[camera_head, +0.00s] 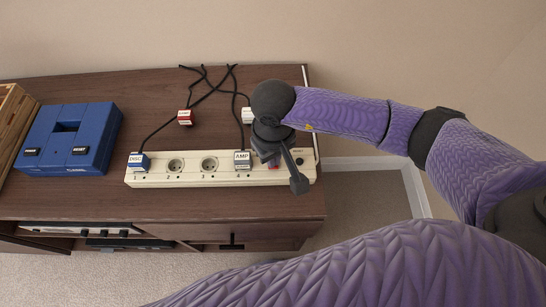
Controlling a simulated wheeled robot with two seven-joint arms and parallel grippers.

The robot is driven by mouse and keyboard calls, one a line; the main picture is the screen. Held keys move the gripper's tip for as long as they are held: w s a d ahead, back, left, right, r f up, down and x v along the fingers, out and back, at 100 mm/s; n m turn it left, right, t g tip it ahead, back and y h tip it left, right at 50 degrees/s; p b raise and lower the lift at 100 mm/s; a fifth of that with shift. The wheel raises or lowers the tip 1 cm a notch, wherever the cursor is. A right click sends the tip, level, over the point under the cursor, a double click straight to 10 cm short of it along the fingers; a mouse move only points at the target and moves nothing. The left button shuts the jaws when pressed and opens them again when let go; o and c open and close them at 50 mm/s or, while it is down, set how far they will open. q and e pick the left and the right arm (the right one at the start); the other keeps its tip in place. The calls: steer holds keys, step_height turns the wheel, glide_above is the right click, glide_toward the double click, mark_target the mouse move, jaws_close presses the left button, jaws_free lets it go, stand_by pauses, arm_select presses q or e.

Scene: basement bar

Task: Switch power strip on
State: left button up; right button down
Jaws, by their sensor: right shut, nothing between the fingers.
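A cream power strip (220,178) lies along the front of the dark wooden cabinet top. It has several numbered sockets. A plug labelled DISC (139,161) sits at its left end and a plug labelled AMP (242,160) sits right of the middle. My right gripper (272,156) is shut and empty over the right part of the strip. A bit of red (273,163) shows just under it, partly hidden. A small round dark spot (299,161) is on the strip's right end. I cannot tell whether the gripper touches the strip. My left gripper is not in view.
A blue box (92,122) with labelled buttons stands on the cabinet (130,205) at left, beside a wooden crate (12,125). A loose red-labelled plug (185,117) and a white one (247,115) lie behind the strip, with black cables. Carpet is clear at right.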

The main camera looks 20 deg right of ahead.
steer(key=shift+f+b, duration=0.3)
steer(key=shift+f, duration=0.05)
step_height(320, 180, up, 7)
steer(key=p, duration=0.4)
steer(key=shift+r+p, duration=0.15)
steer(key=shift+p, duration=0.15)
